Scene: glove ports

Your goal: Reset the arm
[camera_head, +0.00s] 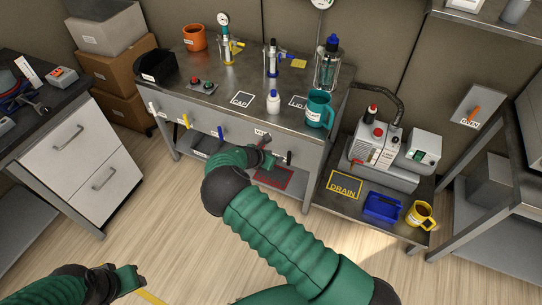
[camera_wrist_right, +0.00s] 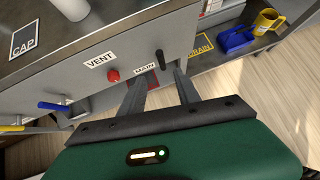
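My right arm reaches up the middle of the head view, its gripper (camera_head: 270,152) in front of the bench's front panel, by the VENT label (camera_head: 262,134). In the right wrist view its two grey fingers (camera_wrist_right: 164,76) are apart, just in front of the panel under the MAIN label (camera_wrist_right: 145,70). A dark handle shows near the tips; I cannot tell whether they touch it. A red knob (camera_wrist_right: 113,76) is left of the fingers. My left gripper (camera_head: 138,279) is low at the left over the floor; its fingers are too small to read.
The metal bench (camera_head: 200,65) holds a teal mug (camera_head: 319,110), a white bottle (camera_head: 273,101) and gauges. Yellow and blue handles (camera_head: 220,132) stick out of its front. A low shelf right holds a pump (camera_head: 375,147), blue bin (camera_head: 382,206) and yellow mug (camera_head: 420,214).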

